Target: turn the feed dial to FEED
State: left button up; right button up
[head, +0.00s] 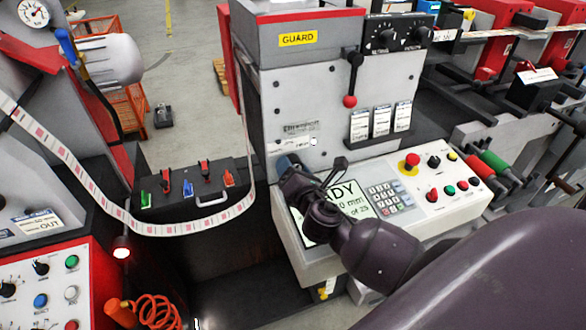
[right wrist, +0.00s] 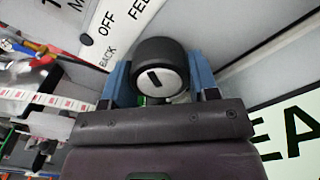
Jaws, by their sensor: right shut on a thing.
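The feed dial (right wrist: 161,76) is a black round knob with a white face and a short dark mark, in the middle of the right wrist view. The mark slants from upper left to lower right; which label it points to I cannot tell for certain. A white label plate (right wrist: 121,27) beside it reads BACK, OFF and a partly cut-off FEED. My right gripper (right wrist: 158,64) is shut on the dial, one blue finger on each side. In the head view the right gripper (head: 287,163) reaches the machine's front and hides the dial. My left gripper is not in view.
A screen (head: 347,200) reading partly "READY" and a keypad (head: 390,197) lie right beside my right wrist. A red stop button (head: 411,161) is further right. A printed label strip (head: 150,228) hangs in a loop to the left, near a black box (head: 190,190) with coloured levers.

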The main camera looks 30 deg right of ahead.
jog(key=shift+m, duration=1.1)
jog(key=o, duration=0.9)
jog(key=shift+s, duration=0.1)
jog(key=shift+s+a, duration=0.1)
jog(key=shift+s, duration=0.2)
jog(key=b+v, duration=0.1)
jog(key=v, duration=0.8)
jog(key=shift+s+a, duration=0.15)
jog(key=shift+s, duration=0.35)
